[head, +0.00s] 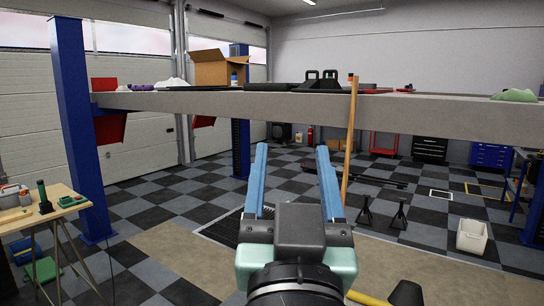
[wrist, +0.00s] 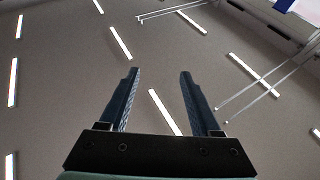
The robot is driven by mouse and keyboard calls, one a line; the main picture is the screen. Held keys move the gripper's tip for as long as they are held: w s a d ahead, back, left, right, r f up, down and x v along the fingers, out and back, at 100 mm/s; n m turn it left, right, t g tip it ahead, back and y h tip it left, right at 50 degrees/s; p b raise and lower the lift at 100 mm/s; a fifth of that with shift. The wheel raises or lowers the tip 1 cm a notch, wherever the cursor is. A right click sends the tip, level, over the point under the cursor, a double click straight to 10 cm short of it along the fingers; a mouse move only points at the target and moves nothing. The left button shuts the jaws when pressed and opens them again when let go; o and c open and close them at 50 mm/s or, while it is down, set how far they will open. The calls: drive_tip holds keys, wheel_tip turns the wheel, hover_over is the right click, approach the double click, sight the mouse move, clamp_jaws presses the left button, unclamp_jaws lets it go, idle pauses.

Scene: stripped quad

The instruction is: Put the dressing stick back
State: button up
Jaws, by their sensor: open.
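My gripper (head: 291,165) reaches forward at the middle of the head view, its two blue fingers apart with nothing between them. In the wrist view the fingers (wrist: 157,85) are also apart, with only ceiling beyond. No thing in view can be surely told as the dressing stick.
A long grey slab (head: 230,103) crosses the view at height, with a cardboard box (head: 212,70) and black items (head: 320,82) on it. A blue post (head: 76,130) stands at left. Axle stands (head: 398,215) and a white bin (head: 472,237) are on the right floor.

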drive_tip(key=s+a+r+n+t+y, duration=0.1)
drive_tip(key=s+r+t, duration=0.3)
drive_tip(key=s+r, duration=0.4)
drive_tip(key=shift+a+r, duration=0.55)
drive_tip(key=shift+r, duration=0.35)
drive_tip(key=shift+s, duration=0.1)
